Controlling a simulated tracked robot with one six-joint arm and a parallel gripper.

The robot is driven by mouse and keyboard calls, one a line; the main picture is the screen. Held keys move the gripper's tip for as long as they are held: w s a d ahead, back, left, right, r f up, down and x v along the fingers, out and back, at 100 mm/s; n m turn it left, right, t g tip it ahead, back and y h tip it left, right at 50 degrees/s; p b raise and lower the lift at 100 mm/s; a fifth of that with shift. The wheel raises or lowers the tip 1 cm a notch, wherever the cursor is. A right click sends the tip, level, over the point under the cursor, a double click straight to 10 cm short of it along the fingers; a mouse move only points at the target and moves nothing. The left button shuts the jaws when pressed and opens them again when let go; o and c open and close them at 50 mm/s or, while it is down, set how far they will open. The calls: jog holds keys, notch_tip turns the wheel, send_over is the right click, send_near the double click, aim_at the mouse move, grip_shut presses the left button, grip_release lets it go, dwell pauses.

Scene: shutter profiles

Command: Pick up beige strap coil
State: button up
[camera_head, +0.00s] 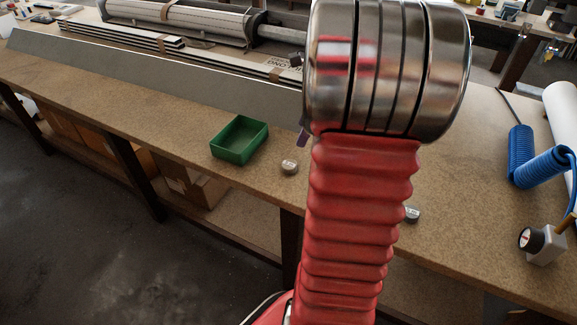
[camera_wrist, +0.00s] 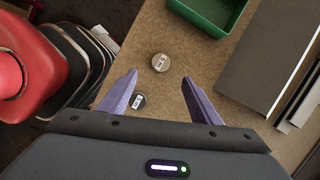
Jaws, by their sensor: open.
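A small round coil (camera_head: 289,167) with a pale label, greyish beige, lies on the bench right of the green tray. It also shows in the wrist view (camera_wrist: 160,62), just beyond and between my fingertips. The first looks the more beige. My gripper (camera_wrist: 160,77) is open and empty, above the bench. In the head view my arm hides most of it; only a purple bit of finger shows.
The green open tray (camera_head: 240,139) looks empty. Grey profiles (camera_head: 150,72) lie along the back of the bench (camera_head: 340,240). A blue coiled hose (camera_head: 535,165) and a small grey device (camera_head: 543,242) are at the right. The bench front edge is near the coils.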

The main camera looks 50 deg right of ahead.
jog(key=shift+f, duration=0.15)
send_over(289, 164)
jog(key=s, duration=0.2)
jog(key=f, duration=0.5)
jog(key=d+f, duration=0.1)
jog(key=f, duration=0.1)
jog(key=shift+w+f, duration=0.15)
jog(key=shift+w, duration=0.1)
jog(key=shift+a+f, duration=0.1)
jog(key=shift+f, duration=0.25)
jog(key=shift+w+f, duration=0.1)
jog(key=shift+d+x, duration=0.1)
jog(key=shift+x, duration=1.15)
jog(key=shift+d+x, duration=0.15)
jog(key=shift+x, duration=1.1)
jog(key=shift+c, duration=0.6)
jog(key=c, duration=1)
